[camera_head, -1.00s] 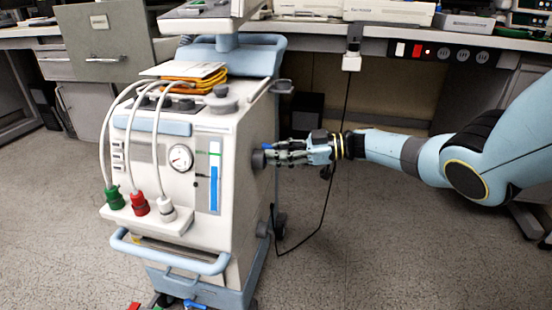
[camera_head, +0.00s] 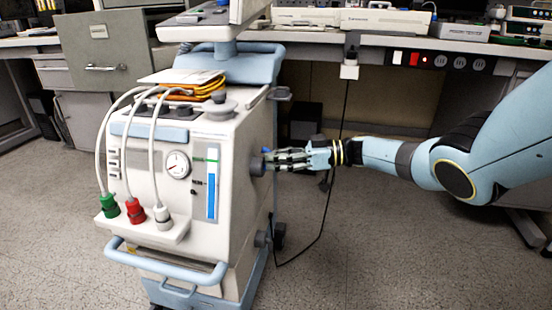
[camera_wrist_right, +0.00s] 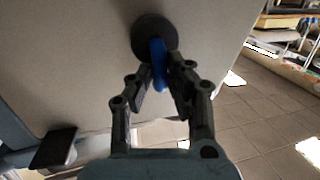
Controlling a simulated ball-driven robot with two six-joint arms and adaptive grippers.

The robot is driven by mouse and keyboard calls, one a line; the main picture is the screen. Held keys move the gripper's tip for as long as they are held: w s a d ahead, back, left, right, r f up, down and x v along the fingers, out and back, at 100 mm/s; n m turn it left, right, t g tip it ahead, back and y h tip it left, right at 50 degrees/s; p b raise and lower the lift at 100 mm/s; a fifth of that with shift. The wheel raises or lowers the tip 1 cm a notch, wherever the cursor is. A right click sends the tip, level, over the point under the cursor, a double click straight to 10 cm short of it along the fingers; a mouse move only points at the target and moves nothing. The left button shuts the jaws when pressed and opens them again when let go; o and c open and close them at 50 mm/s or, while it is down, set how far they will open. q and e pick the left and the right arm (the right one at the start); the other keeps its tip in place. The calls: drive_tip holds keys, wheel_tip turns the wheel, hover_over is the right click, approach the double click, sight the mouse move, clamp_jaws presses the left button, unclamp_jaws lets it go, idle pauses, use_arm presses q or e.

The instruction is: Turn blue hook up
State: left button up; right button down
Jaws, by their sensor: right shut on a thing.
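The blue hook (camera_wrist_right: 158,62) sticks out from a dark round knob (camera_wrist_right: 154,36) on the side of the white medical machine (camera_head: 232,150). In the right wrist view the hook lies between the fingers of my right gripper (camera_wrist_right: 160,82), which is shut on it. In the head view my right gripper (camera_head: 278,158) reaches in from the right to the machine's side, and a small bit of blue shows at its fingertips. The fingers hide part of the hook. My left gripper is not in view.
The machine carries a pressure gauge (camera_head: 177,164), green, red and white hose plugs, and a light blue front handle (camera_head: 165,262). A black cable (camera_head: 325,225) hangs behind my right gripper. A workbench with devices (camera_head: 385,18) runs along the back. Open floor lies at front right.

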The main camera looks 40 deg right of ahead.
drive_tip(key=c, duration=1.3)
unclamp_jaws()
drive_tip(key=shift+d, duration=0.1)
drive_tip(key=v, duration=1.2)
